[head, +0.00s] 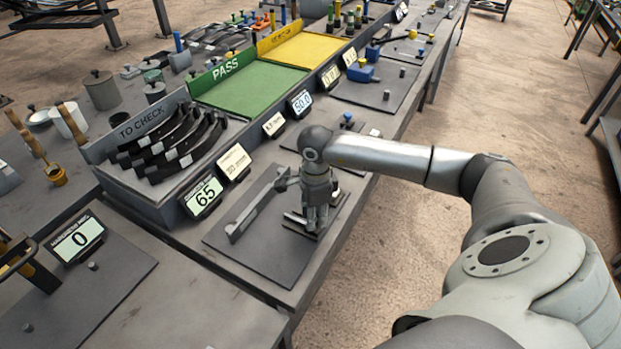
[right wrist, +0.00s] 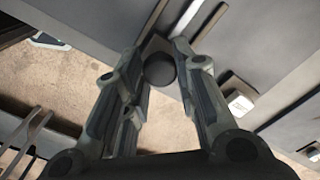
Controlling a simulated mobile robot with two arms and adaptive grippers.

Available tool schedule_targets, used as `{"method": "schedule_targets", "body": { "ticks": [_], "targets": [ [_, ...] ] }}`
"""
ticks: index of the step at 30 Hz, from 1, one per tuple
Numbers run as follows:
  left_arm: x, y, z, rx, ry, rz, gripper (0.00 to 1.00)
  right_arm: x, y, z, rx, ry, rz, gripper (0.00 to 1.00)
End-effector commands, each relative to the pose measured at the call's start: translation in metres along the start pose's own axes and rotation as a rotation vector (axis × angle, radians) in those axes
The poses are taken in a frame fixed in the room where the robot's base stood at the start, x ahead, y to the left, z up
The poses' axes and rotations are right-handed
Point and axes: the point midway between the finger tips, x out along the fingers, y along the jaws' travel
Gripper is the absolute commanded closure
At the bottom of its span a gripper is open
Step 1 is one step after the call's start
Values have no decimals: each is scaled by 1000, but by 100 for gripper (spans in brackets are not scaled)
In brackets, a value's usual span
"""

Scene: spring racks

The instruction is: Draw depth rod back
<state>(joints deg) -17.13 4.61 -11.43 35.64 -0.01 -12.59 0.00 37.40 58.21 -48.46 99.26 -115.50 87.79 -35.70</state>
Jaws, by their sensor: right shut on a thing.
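My right gripper (head: 316,222) points down over a grey plate (head: 255,262) in the middle of the bench. In the right wrist view its two fingers (right wrist: 158,62) close around a dark round knob (right wrist: 160,70), which may be the end of the depth rod. The rod itself is mostly hidden by the gripper in the head view. A long grey bar (head: 248,217) lies on the plate left of the gripper. A small metal piece (head: 296,219) shows by the fingertips. My left gripper is out of view.
A grey TO CHECK tray (head: 107,153) holds several dark curved parts. Behind it are a green PASS tray (head: 243,84) and a yellow tray (head: 306,52). Open floor lies right of the bench.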

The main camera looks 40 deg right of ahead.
Motion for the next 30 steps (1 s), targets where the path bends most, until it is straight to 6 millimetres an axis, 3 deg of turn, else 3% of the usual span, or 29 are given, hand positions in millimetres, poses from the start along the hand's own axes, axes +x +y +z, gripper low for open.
{"method": "schedule_targets", "body": {
  "ticks": [2,3,7,20,30],
  "targets": [
    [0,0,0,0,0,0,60,2,2,-3,0,9,8,100],
    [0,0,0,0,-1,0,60,2,2,-3,0,9,9,69],
    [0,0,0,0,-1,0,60,2,2,-2,0,8,8,52],
    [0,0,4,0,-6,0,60,-8,0,-1,-1,4,2,51],
    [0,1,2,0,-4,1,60,-75,0,-2,1,4,-1,51]
  ]
}}
